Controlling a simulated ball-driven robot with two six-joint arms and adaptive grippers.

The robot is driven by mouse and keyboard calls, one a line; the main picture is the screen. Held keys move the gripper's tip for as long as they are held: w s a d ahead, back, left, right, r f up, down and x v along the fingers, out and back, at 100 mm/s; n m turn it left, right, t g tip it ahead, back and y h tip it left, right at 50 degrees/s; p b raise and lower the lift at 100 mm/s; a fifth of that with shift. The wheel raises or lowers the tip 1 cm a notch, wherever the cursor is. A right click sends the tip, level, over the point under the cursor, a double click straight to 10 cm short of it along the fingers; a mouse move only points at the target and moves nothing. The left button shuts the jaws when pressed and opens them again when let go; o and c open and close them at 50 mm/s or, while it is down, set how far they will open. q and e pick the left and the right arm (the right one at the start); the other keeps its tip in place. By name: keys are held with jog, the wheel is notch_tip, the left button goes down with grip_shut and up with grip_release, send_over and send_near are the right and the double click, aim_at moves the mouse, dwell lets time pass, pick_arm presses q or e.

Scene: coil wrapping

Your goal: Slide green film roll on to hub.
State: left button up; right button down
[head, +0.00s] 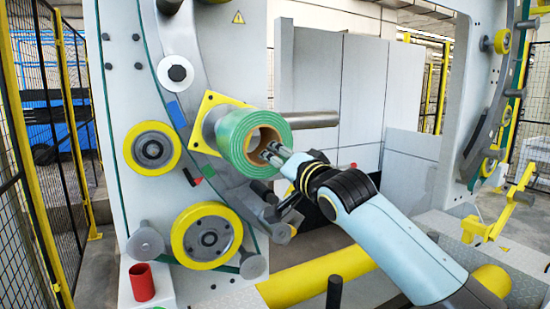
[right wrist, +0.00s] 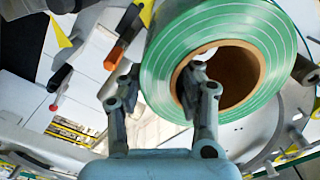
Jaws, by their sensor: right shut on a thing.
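The green film roll (head: 238,140) has white stripes and a hollow brown core. In the head view it is in front of the grey cylindrical hub (head: 211,124) on a yellow square plate (head: 207,101). The roll hides part of the hub, and I cannot tell whether the hub enters the core. My right gripper (head: 272,160) is shut on the roll's near rim. In the right wrist view one finger is inside the core and the other is outside the green roll (right wrist: 165,75). My left gripper is not in view.
A grey horizontal bar (head: 314,119) extends right behind the roll. Yellow-rimmed rollers (head: 206,236) and another (head: 152,148) are on the white machine panel (head: 122,75). A red cup (head: 141,282) stands at lower left. A yellow pipe (head: 312,279) runs below my right arm.

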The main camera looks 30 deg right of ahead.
aim_at(259, 150)
jog(key=shift+s+r, duration=0.2)
jog(key=shift+s, duration=0.3)
jog(key=shift+a+p, duration=0.1)
jog(key=shift+p, duration=0.3)
dwell(1.3)
jog(key=shift+w+d+b, duration=0.2)
jog(key=shift+w+b, duration=0.2)
jog(key=shift+w, duration=2.2)
jog(key=shift+w+d+b, duration=0.15)
jog(key=shift+w+b, duration=0.85)
jog(key=shift+w, duration=1.7)
jog(key=c, duration=1)
grip_release()
jog(key=shift+c, duration=0.2)
jog(key=shift+o, duration=1)
jog(key=shift+s+f, duration=0.1)
